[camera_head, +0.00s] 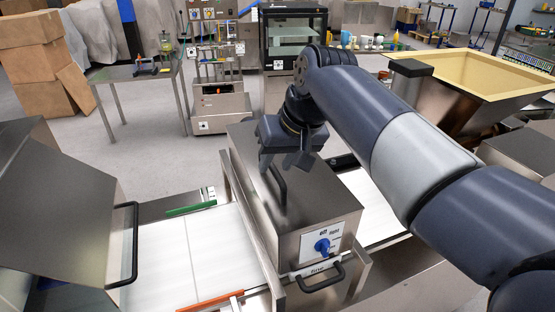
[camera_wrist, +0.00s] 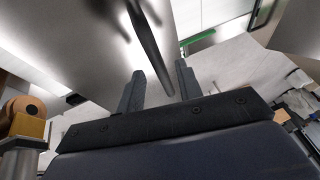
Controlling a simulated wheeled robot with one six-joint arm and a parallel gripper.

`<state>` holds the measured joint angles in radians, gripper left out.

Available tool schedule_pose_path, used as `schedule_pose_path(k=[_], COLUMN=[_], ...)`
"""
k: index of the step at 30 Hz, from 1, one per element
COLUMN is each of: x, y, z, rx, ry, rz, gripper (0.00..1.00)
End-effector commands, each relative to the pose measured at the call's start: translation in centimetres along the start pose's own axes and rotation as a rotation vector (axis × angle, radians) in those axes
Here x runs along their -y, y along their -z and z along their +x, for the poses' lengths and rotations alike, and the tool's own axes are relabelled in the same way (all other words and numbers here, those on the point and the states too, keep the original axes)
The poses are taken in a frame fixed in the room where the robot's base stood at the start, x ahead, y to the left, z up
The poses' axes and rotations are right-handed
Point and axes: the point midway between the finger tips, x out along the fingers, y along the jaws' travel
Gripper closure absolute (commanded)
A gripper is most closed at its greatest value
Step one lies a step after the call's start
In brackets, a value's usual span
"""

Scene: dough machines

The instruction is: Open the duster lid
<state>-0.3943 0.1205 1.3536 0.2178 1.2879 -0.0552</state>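The steel box over the conveyor, which I take to be the duster (camera_head: 328,237), has a blue knob on its front. Its flat steel lid (camera_head: 240,160) appears closed. A black bar handle (camera_head: 277,184) stands on the lid; it also shows in the wrist view (camera_wrist: 148,45). My gripper (camera_head: 283,163) is over the lid, at the far end of the handle. In the wrist view, my gripper (camera_wrist: 160,82) has its two fingers apart, with the handle's end appearing between them and gaps on both sides. Whether a finger touches the handle or lid is unclear.
A tilted steel cover (camera_head: 60,215) with a black handle stands at the left. The white conveyor belt (camera_head: 215,250) runs under the box, with green and orange strips beside it. A large hopper (camera_head: 470,75) is at the right. Open floor lies behind.

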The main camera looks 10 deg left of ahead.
Motion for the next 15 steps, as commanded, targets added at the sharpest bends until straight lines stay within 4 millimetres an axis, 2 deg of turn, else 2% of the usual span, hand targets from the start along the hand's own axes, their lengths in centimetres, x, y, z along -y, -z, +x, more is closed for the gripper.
schedule_pose_path(k=[8,15], x=[0.0,0.01], y=[0.0,-0.01], z=[0.22,0.19], rx=[0.0,0.0], ry=[0.0,0.0], rz=[0.0,0.0], gripper=[0.66,0.84])
